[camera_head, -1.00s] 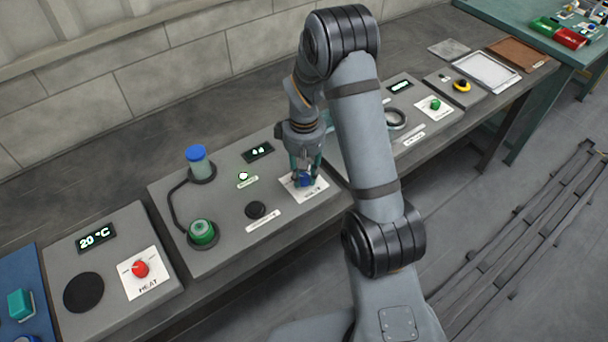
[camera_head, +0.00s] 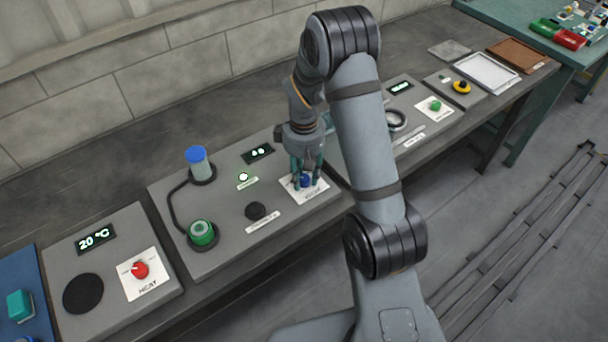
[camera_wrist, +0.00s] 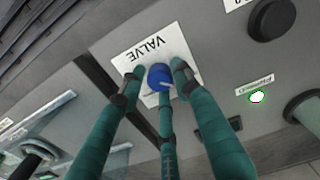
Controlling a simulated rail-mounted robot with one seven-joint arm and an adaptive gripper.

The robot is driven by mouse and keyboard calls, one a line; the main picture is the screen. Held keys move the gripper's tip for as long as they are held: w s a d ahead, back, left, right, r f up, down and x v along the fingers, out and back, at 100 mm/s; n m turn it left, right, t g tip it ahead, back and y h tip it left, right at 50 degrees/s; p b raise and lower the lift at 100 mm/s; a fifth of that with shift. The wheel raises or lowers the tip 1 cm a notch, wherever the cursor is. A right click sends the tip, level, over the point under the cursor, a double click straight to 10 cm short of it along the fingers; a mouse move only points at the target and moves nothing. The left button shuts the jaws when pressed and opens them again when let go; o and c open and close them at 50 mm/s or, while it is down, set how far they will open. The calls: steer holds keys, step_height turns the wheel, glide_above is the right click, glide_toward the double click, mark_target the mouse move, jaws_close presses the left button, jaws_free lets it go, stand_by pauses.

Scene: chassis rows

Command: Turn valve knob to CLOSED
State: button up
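The blue valve knob (camera_head: 306,180) stands on a white label plate marked VALVE (camera_wrist: 147,50) on a grey panel. In the wrist view the knob (camera_wrist: 157,75) shows a pale pointer line toward the lower right. My three-fingered gripper (camera_head: 307,178) points down over it. Its teal fingers surround the knob, left, right and below in the wrist view (camera_wrist: 158,80). Narrow gaps show between the knob and the left and right fingertips, so it looks open around the knob. The position marks on the plate are hidden or too small to read.
The same panel (camera_head: 218,235) carries a blue-capped cylinder (camera_head: 197,162), a green-topped cylinder (camera_head: 202,232), a black knob (camera_head: 255,211), a lit green lamp (camera_head: 243,176) and a small display (camera_head: 258,152). A heater panel with a red knob (camera_head: 140,270) stands at left.

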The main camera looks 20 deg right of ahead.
mark_target(304, 178)
steer(key=shift+o, duration=1.3)
step_height(304, 178, up, 12)
step_height(304, 178, down, 12)
steer(key=shift+f, duration=0.1)
stand_by(0.4)
